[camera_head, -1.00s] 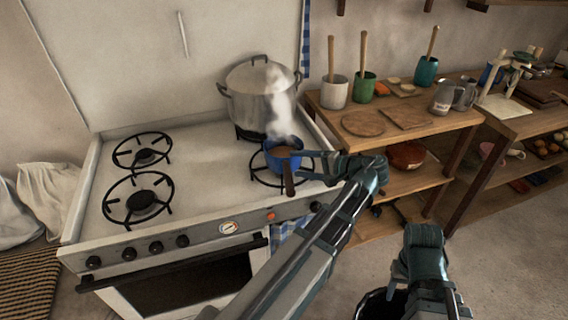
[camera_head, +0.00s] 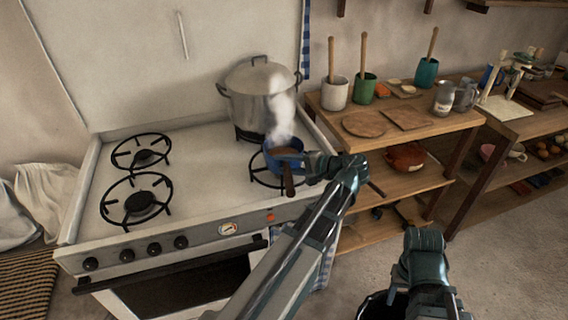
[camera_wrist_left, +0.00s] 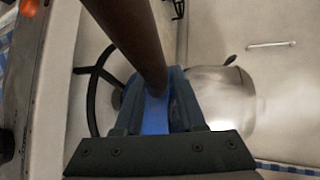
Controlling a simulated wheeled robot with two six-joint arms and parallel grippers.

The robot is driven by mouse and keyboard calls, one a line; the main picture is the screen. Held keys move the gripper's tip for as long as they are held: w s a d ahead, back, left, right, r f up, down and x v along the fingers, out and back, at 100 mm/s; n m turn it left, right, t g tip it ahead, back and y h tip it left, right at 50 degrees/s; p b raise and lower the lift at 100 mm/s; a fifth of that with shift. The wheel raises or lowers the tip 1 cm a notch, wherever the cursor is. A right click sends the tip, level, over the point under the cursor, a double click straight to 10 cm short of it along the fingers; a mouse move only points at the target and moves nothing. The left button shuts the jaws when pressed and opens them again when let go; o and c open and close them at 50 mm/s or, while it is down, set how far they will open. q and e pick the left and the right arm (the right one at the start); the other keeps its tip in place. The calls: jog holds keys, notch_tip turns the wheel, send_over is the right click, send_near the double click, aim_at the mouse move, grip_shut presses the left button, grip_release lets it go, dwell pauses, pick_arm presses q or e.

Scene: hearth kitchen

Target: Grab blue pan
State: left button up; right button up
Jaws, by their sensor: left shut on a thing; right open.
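The small blue pan (camera_head: 285,157) sits at the front right burner (camera_head: 264,178) of the white stove, with steam above it. Its brown handle (camera_head: 288,182) points toward the stove's front edge. My left gripper (camera_head: 308,165) reaches the pan from the right and is shut on it. In the left wrist view the jaws (camera_wrist_left: 156,108) close around a blue part of the pan, and the dark brown handle (camera_wrist_left: 138,40) runs up between them. The jaws hide most of the pan there. My right gripper (camera_head: 408,288) is low at the right, away from the stove, open and empty.
A large lidded steel pot (camera_head: 258,92) stands right behind the pan on the back burner. The two left burners (camera_head: 140,200) are empty. A wooden shelf unit (camera_head: 425,122) with utensil cups and boards stands right of the stove.

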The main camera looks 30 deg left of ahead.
pick_arm(q)
grip_shut()
dwell(0.8)
jog(key=shift+r+p, duration=0.25)
jog(key=shift+p, duration=0.05)
dwell(0.3)
notch_tip(320, 180, up, 10)
jog(key=p, duration=0.9)
jog(key=shift+f, duration=0.2)
